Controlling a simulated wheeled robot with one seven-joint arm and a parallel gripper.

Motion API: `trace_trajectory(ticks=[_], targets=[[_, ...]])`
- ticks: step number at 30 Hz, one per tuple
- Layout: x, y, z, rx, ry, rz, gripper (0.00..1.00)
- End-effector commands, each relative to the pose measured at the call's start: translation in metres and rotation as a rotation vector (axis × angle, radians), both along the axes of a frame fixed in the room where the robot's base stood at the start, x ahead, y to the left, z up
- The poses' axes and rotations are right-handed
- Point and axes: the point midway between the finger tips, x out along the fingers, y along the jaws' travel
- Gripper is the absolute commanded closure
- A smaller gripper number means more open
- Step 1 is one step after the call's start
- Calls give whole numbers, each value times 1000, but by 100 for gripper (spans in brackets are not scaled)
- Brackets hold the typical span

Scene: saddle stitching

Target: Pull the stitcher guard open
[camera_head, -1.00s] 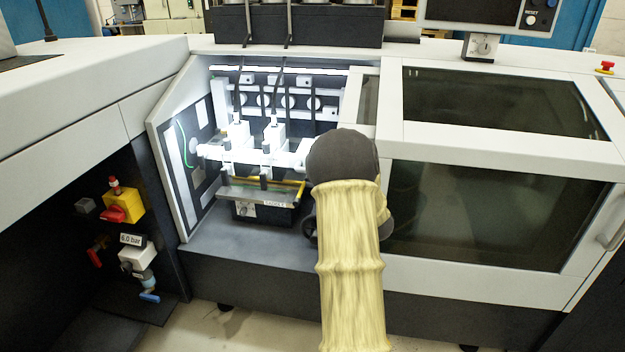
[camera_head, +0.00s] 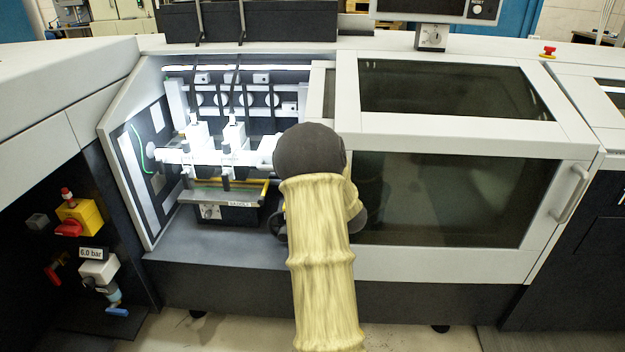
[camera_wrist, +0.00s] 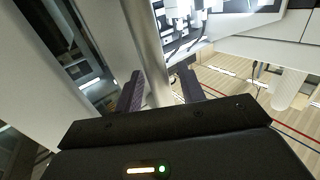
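The stitcher guard (camera_head: 455,140) is a white-framed cover with dark windows on the right of the head view. The lit stitching unit (camera_head: 215,150) shows uncovered to its left. My arm, in a pale yellow sleeve, reaches to the area by the guard's left edge. Its dark end hides the gripper there. In the wrist view, my gripper (camera_wrist: 160,88) has its two dark fingers on either side of a round grey bar (camera_wrist: 146,45), close against it. It appears shut on the bar. Where the bar joins the guard is hidden in the head view.
Another handle (camera_head: 570,195) is on the guard's right end. A yellow switch box with a red knob (camera_head: 70,228) and an air unit (camera_head: 100,270) are at lower left. A control monitor (camera_head: 435,10) and a red stop button (camera_head: 548,50) stand on top. Floor shows below.

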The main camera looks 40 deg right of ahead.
Motion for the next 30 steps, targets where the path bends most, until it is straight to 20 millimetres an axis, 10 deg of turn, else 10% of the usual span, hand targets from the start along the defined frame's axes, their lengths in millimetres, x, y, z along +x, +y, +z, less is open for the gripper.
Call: trace_trajectory(ticks=[30], targets=[[-164,28,-1,0,1,-2,61]])
